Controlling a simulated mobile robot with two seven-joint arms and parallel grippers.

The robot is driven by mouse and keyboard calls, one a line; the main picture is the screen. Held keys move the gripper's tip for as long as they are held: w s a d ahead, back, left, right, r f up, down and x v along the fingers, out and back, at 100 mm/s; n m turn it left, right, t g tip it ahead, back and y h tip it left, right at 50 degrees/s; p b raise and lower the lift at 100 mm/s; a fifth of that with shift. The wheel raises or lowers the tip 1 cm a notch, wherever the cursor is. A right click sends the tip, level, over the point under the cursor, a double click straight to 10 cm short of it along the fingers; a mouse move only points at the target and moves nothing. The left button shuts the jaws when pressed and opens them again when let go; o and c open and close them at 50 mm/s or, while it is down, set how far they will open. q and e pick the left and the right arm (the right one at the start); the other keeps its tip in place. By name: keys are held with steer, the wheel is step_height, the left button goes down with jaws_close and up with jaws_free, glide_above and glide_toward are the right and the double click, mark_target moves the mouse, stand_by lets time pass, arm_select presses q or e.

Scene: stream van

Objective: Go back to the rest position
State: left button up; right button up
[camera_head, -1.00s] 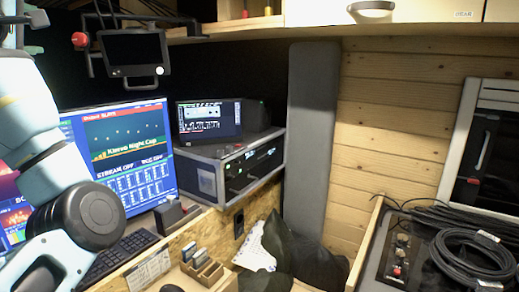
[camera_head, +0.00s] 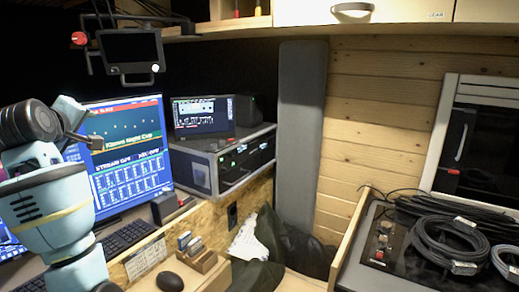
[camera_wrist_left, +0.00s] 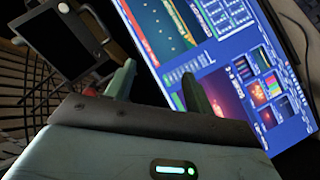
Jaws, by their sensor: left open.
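My left arm comes in from the left in the head view, with its gripper (camera_head: 84,130) raised in front of the large monitor (camera_head: 125,150). In the left wrist view the two fingers of the left gripper (camera_wrist_left: 158,86) stand apart with nothing between them. The lit monitor screen (camera_wrist_left: 215,60) lies beyond them, tilted in that view. My right gripper is in neither view.
A small hanging screen (camera_head: 132,50) is above the monitor. A rack unit (camera_head: 225,160) stands right of it. A keyboard (camera_head: 128,236), a mouse (camera_head: 169,281) and a small wooden holder (camera_head: 198,259) are on the desk. Coiled cables (camera_head: 455,245) lie at right.

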arm_select(q)
steer(key=s+d+f+m+g+h, duration=0.1)
steer(key=s+d+f+m+g, duration=0.15)
steer(key=f, duration=0.95)
steer(key=s+d+f+m+g, duration=0.1)
steer(key=s+d+f+m, duration=0.25)
steer(key=f, duration=0.75)
steer(key=s+d+f+m+g+h, duration=0.1)
steer(key=s+d+f+m+g, duration=0.2)
steer(key=f, duration=0.9)
steer(key=s+d+f+m+g+h, duration=0.15)
steer(key=s+d+f, duration=0.35)
steer(key=s, duration=0.6)
steer(key=s+d+f+m+g+h, duration=0.1)
steer(key=s+d+f+m+g, duration=0.15)
steer(key=s+f, duration=0.6)
steer(key=s+d+f+m+g+h, duration=0.1)
steer(key=s+d+f+m+g, duration=0.25)
steer(key=s, duration=0.95)
steer(key=w+d+f+t+h, duration=0.1)
steer(key=w+d+f+t, duration=0.3)
steer(key=f+t, duration=0.5)
steer(key=shift+w+f, duration=0.4)
steer(key=shift+w, duration=0.8)
